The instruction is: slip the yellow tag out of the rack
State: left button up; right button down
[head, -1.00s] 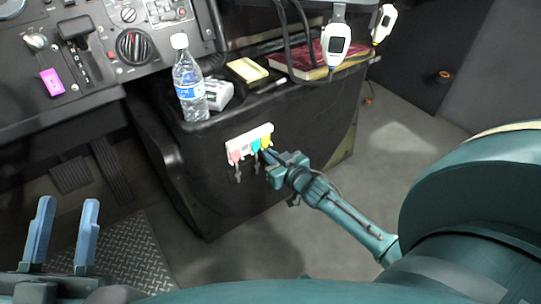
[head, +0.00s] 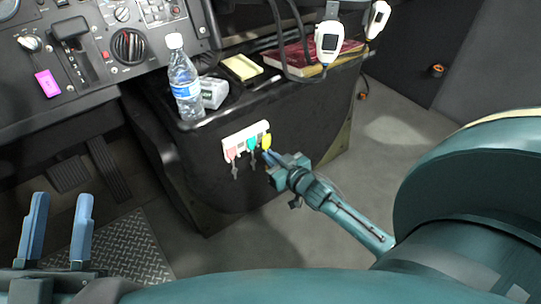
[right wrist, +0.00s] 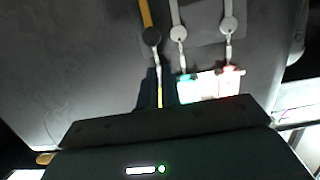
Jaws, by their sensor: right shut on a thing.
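The white rack (head: 240,143) is on the black console's front face. A red tag (head: 231,154) and a green tag (head: 252,144) hang in it with keys below. The yellow tag (head: 266,142) is at the rack's right end; I cannot tell whether it still touches the rack. My right gripper (head: 268,156) is shut on the yellow tag from below. In the right wrist view, a thin yellow edge (right wrist: 159,96) shows between the fingers, beside the rack (right wrist: 210,86). My left gripper (head: 58,226) is open and empty at lower left.
On the console top stand a water bottle (head: 185,82), a grey device (head: 213,92), a yellow notepad (head: 242,67) and a red book (head: 292,56). A white handset (head: 329,40) hangs at the right. Floor right of the console is clear.

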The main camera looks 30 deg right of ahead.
jog(key=f+p+v, duration=0.1)
jog(key=p+v, duration=0.1)
jog(key=v, duration=0.4)
jog(key=shift+p, duration=0.35)
